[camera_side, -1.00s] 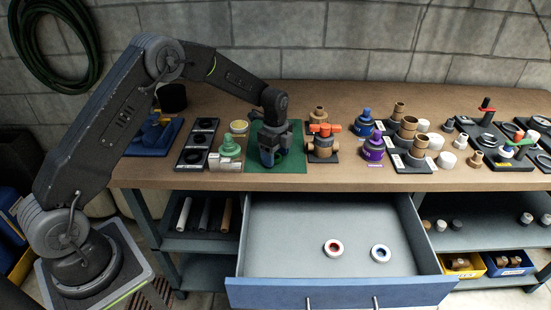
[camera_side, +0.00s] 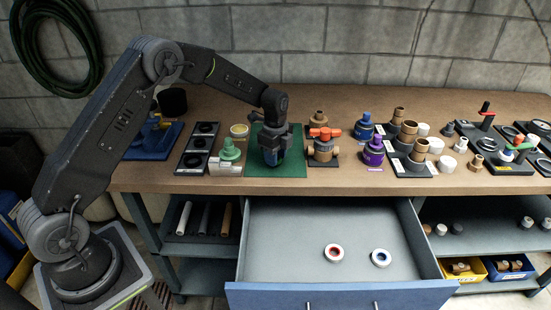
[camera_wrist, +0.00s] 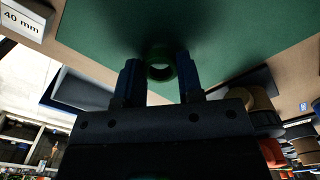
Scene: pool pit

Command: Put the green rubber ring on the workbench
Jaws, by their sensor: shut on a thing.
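The green rubber ring (camera_wrist: 160,64) shows in the wrist view between the two blue fingertips of my gripper (camera_wrist: 160,75). My gripper is shut on it, and the ring's opening faces the wrist camera. In the side view my gripper (camera_side: 271,158) points down over the green mat (camera_side: 293,167) on the workbench (camera_side: 215,107). The ring is hidden there by my fingers. The mat also fills the upper part of the wrist view (camera_wrist: 225,25). I cannot tell whether the ring touches the mat.
A green fitting (camera_side: 230,151) and a black tray with rings (camera_side: 196,150) stand left of the mat. A valve with an orange handle (camera_side: 324,146) stands close to the right. The drawer (camera_side: 300,225) below is open, with a red-centred ring (camera_side: 334,252) and a blue-centred ring (camera_side: 381,257).

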